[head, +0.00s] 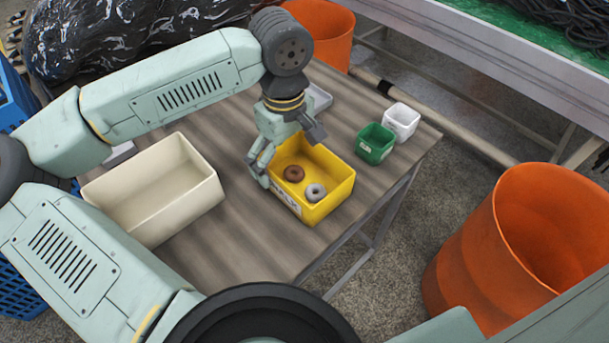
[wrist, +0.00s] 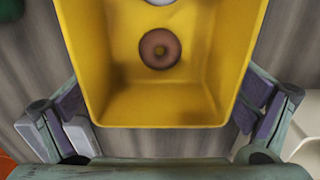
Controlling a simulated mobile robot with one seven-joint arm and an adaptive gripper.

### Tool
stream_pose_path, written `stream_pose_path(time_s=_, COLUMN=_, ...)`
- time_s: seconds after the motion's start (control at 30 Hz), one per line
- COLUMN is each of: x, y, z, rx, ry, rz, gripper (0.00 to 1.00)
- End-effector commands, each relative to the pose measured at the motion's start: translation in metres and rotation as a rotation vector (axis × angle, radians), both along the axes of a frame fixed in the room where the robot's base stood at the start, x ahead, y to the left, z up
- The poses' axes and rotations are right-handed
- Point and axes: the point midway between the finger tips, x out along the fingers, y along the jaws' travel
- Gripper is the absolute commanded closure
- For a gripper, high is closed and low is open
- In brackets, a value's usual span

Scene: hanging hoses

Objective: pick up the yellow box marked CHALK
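The yellow box (head: 327,202) stands on the table, open at the top. Its white label (head: 287,199) is partly hidden by a finger, so only part of the lettering shows. A brown ring (head: 294,173) and a grey ring (head: 315,192) lie inside. My gripper (head: 288,152) is at the box's far-left end, with one finger outside each side wall. In the wrist view, the fingers of my gripper (wrist: 162,108) stand wide apart on both sides of the yellow box (wrist: 165,106), with what looks like a narrow gap at each wall.
A cream bin (head: 160,195) stands left of the yellow box. A green box (head: 375,145) and a white box (head: 401,122) stand to its right. A grey tray (head: 318,99) is behind my gripper. Orange barrels (head: 470,250) stand on the floor. The front tabletop is clear.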

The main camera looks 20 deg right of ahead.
Motion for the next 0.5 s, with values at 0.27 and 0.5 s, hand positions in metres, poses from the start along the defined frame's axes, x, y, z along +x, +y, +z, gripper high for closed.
stream_pose_path(time_s=0.27, x=0.0000, y=0.0001, z=0.0003, rx=0.000, ry=0.000, rz=0.000, gripper=0.20)
stream_pose_path(time_s=0.5, x=0.0000, y=0.0001, z=0.0004, rx=0.000, ry=0.000, rz=0.000, gripper=0.36)
